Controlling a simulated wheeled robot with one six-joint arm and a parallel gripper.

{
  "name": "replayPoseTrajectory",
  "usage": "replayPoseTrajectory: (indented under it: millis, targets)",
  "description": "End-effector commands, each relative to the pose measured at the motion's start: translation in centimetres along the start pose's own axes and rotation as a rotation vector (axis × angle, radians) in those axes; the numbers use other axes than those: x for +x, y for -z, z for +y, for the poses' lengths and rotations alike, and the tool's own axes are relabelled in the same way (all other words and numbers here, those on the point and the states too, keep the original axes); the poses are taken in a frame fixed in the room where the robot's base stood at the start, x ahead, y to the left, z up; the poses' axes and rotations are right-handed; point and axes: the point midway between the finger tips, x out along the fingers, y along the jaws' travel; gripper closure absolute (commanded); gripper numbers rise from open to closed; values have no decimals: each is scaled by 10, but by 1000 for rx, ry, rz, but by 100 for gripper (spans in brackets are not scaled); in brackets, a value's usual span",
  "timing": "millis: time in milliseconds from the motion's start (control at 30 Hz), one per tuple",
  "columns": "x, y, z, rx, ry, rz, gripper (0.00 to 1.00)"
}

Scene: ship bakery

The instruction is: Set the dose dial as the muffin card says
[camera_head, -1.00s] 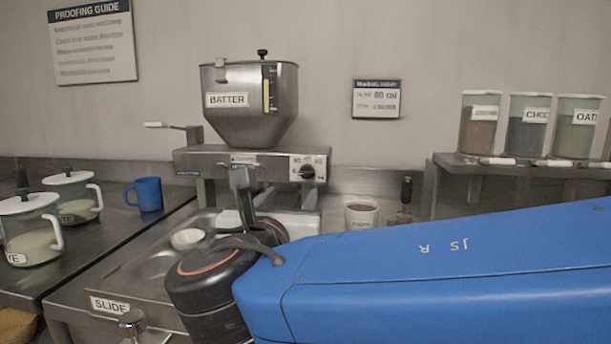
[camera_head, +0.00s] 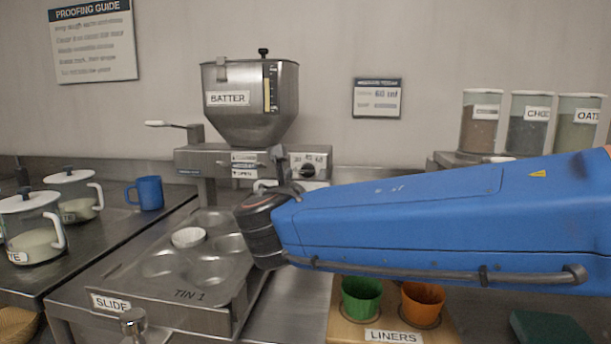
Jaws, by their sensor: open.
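The dose dial (camera_head: 309,171) is a dark knob on a pale scale plate on the front of the batter machine, under the steel hopper labelled BATTER (camera_head: 250,115). Its exact setting is too small to read. The muffin card (camera_head: 377,98) hangs on the wall to the right of the hopper; its line appears to read 60 ml, and the rest is blurred. My gripper (camera_head: 279,158) is up in front of the machine, just left of the dial and apart from it as far as I can tell. It is open, with its fingers small and partly hidden by my wrist.
A muffin tin marked TIN 1 (camera_head: 244,297) sits under the machine, with a white liner cup (camera_head: 187,237) in it. Green (camera_head: 361,298) and orange (camera_head: 423,303) liners stand at front right. Labelled jars (camera_head: 530,125) stand on the right shelf. A lever handle (camera_head: 160,124) sticks out left of the hopper.

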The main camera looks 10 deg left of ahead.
Motion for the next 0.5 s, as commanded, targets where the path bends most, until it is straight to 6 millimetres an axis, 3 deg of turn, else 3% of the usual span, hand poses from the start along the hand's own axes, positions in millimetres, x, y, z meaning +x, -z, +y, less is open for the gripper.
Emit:
replayPoseTrajectory:
  millis: [200, 500]
  targets:
    - [16, 1, 0, -1, 0, 1, 50]
    - [17, 0, 0, -1, 0, 0, 50]
